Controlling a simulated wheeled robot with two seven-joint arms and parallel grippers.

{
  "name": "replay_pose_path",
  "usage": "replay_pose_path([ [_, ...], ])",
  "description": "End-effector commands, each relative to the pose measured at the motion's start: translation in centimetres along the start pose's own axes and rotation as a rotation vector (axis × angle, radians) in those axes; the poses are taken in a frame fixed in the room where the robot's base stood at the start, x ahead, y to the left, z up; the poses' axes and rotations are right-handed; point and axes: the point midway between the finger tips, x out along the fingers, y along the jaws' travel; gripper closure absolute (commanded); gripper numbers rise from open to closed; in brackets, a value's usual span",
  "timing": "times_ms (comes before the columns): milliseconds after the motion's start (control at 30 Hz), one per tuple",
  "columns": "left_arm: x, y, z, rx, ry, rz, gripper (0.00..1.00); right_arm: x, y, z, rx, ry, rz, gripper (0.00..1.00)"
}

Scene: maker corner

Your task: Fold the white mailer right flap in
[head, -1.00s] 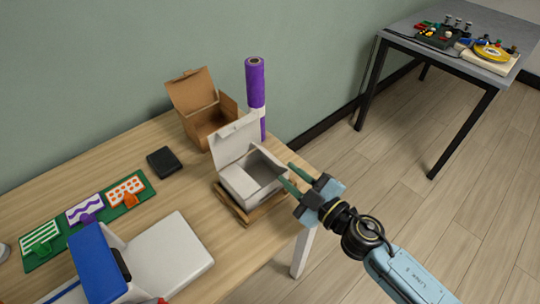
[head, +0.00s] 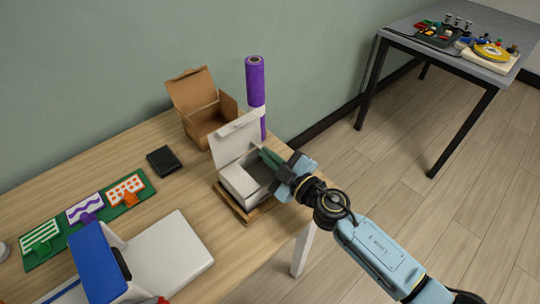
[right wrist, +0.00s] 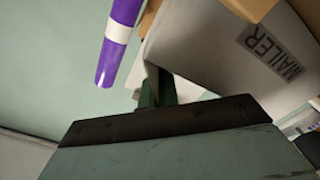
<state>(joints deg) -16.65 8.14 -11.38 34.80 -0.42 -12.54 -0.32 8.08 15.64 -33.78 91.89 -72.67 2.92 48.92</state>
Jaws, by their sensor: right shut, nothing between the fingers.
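In the right wrist view the white mailer's lid (right wrist: 215,50) carries the word MAILER. My right gripper (head: 265,155) is shut and empty, with its green fingers over the box's right side. The fingertips (right wrist: 155,90) lie close against white card in the right wrist view. The right flap is mostly hidden behind the fingers, so I cannot tell its angle. My left gripper is not in view.
An open brown box (head: 205,115) stands behind the mailer. A purple roll (head: 255,85) stands upright close behind it. A black box (head: 162,160), a green board (head: 85,218) and a blue and white device (head: 100,262) lie to the left. A grey table (head: 465,45) stands apart.

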Motion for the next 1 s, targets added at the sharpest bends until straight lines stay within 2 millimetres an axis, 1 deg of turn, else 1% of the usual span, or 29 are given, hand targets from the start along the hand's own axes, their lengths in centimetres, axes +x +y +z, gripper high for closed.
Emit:
replay_pose_path([
  [267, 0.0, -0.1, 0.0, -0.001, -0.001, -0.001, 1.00, 0.0, -0.1, 0.0, -0.009, 0.000, 0.000, 1.00],
  [600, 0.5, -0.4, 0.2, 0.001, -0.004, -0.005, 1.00, 0.0, -1.0, 0.2, -0.208, 0.000, 0.001, 1.00],
  [700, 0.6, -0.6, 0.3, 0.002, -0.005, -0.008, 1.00, 0.0, -1.1, 0.2, -0.241, 0.000, 0.001, 1.00],
  [1000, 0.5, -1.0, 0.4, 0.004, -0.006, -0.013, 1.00, 0.0, -1.1, 0.2, -0.249, 0.000, 0.001, 1.00],
])
